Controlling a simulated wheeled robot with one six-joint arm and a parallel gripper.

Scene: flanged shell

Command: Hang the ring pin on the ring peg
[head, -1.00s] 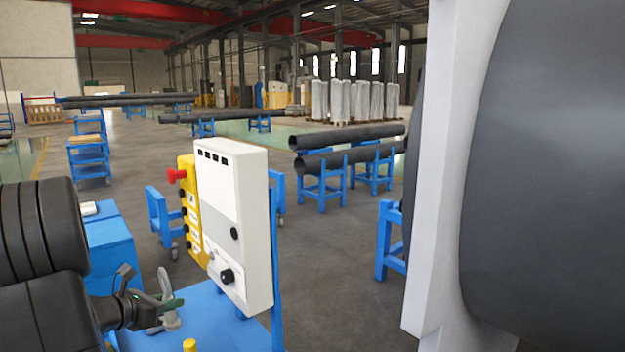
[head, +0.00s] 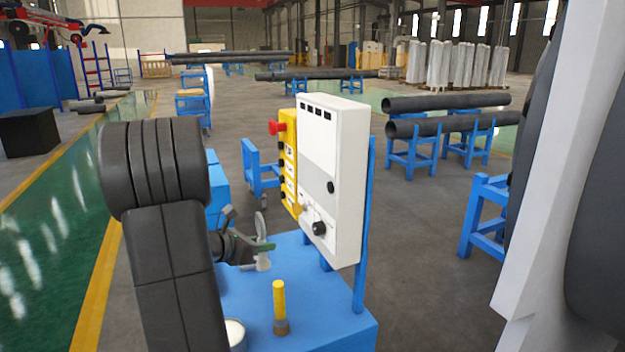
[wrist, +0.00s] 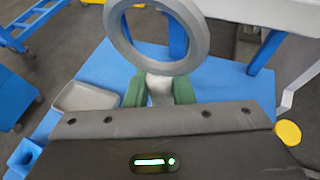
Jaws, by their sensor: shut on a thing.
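The ring pin (head: 261,226) is a grey ring on a pale stem, held upright at the tip of my gripper (head: 258,248). In the wrist view the ring (wrist: 160,68) stands just beyond the fingertips, and its stem is between the green pads of my gripper (wrist: 159,91). The gripper is shut on the stem. The ring peg (head: 279,300) is a yellow upright post with a dark base on the blue table. It stands apart from the ring pin, nearer the camera and slightly right. Its round yellow top (wrist: 288,133) shows at the right of the wrist view.
A white control box (head: 335,180) with a yellow button panel (head: 289,165) stands behind and right of the ring pin. A pale cup (head: 235,333) sits left of the peg on the blue table (head: 330,325). A grey tray (wrist: 88,98) lies left in the wrist view.

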